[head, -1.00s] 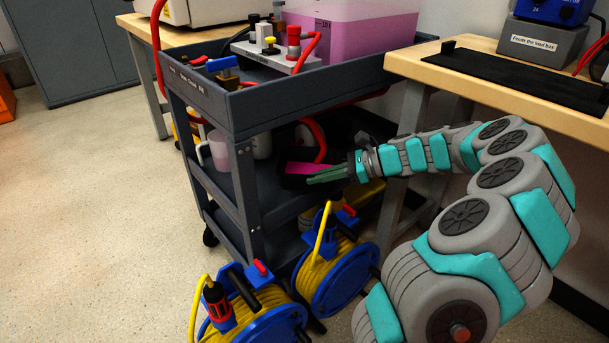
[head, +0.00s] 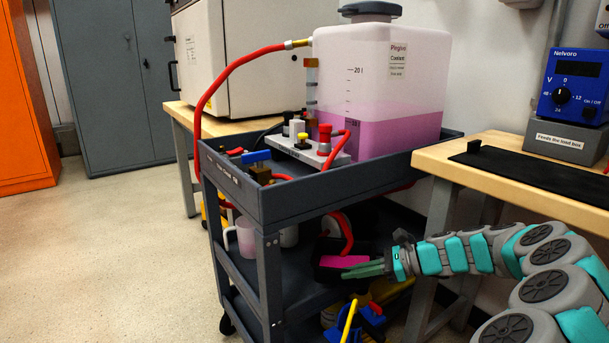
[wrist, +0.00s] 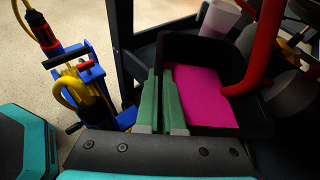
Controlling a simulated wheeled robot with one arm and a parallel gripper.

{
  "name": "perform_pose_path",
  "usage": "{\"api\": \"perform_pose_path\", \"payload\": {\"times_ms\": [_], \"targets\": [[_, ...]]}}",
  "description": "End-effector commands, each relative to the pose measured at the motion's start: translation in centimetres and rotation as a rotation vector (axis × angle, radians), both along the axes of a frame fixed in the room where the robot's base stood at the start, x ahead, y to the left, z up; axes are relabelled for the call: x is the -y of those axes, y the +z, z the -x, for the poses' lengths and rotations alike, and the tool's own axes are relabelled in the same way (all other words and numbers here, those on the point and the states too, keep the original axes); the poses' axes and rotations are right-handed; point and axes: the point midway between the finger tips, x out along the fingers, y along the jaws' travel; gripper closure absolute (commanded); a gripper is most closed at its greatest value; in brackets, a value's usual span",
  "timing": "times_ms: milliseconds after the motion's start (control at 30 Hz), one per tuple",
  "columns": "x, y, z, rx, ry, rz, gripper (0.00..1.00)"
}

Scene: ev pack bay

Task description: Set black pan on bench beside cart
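The black pan (head: 326,273), with bright pink liquid in it, is at the middle shelf of the grey cart (head: 290,199). In the wrist view the pan (wrist: 205,47) lies ahead and to the right. My gripper (head: 366,269) reaches in from the right. Its green fingers (wrist: 161,100) are close together at the pan's side wall, one inside and one outside, with a thin dark strip between them. I cannot tell whether the pan touches the shelf. The wooden bench (head: 455,165) stands right of the cart.
A red hose (wrist: 266,45) dips over the pan. A pale mug (head: 245,236) stands left on the same shelf. Cable reels (wrist: 85,85) stand on the floor by the cart. A black mat (head: 530,171) and blue meter (head: 574,88) occupy the bench; bare wood shows along its front.

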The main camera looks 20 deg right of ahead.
Motion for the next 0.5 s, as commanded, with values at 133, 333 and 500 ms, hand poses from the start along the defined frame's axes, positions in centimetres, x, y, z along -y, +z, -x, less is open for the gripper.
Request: {"api": "perform_pose_path", "payload": {"times_ms": [133, 333, 500], "targets": [[-2.1, 0.2, -1.6, 0.009, -0.011, -0.002, 1.00], [-6.0, 0.3, -4.1, 0.015, -0.036, -0.004, 1.00], [-9.8, 0.2, -6.2, 0.012, -0.067, -0.006, 1.00]]}}
